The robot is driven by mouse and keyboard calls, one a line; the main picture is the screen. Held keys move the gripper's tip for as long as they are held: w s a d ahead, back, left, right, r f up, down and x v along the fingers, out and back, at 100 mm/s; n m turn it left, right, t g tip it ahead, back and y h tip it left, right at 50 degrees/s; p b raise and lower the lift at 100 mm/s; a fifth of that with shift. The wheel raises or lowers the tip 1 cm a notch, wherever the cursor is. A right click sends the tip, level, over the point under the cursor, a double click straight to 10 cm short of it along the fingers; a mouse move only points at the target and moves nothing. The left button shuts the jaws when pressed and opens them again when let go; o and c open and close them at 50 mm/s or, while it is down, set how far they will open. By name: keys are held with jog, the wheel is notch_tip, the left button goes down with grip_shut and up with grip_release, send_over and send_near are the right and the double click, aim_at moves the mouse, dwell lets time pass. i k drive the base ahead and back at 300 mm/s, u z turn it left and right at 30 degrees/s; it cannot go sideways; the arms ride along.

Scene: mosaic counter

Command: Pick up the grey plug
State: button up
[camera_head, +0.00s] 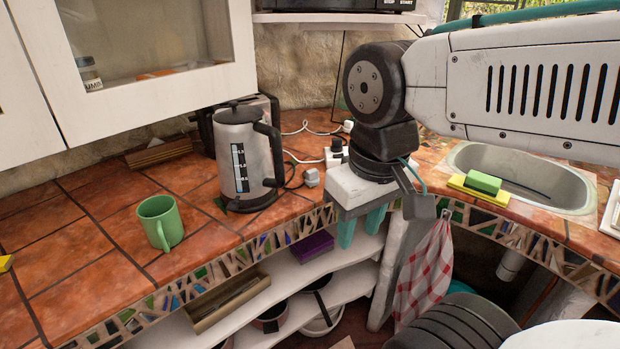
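A small light grey plug (312,177) lies on the tiled counter, just right of the kettle and near the counter's front edge. My gripper (360,230) points down in front of the counter edge, to the right of the plug and nearer to the camera. Its two teal fingers are apart with nothing seen between them. The gripper does not touch the plug.
A steel kettle (243,160) stands left of the plug, with a toaster partly hidden behind it. A power socket (338,150) with cords sits behind. A green mug (160,222) stands at left. A sink (530,180) with sponges (483,183) is at right. A checked towel (424,275) hangs below.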

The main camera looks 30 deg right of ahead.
aim_at(312, 180)
jog(key=z, duration=1.45)
jog(key=k, duration=1.15)
jog(key=u, duration=0.65)
jog(key=i, duration=1.6)
jog(key=z, duration=0.45)
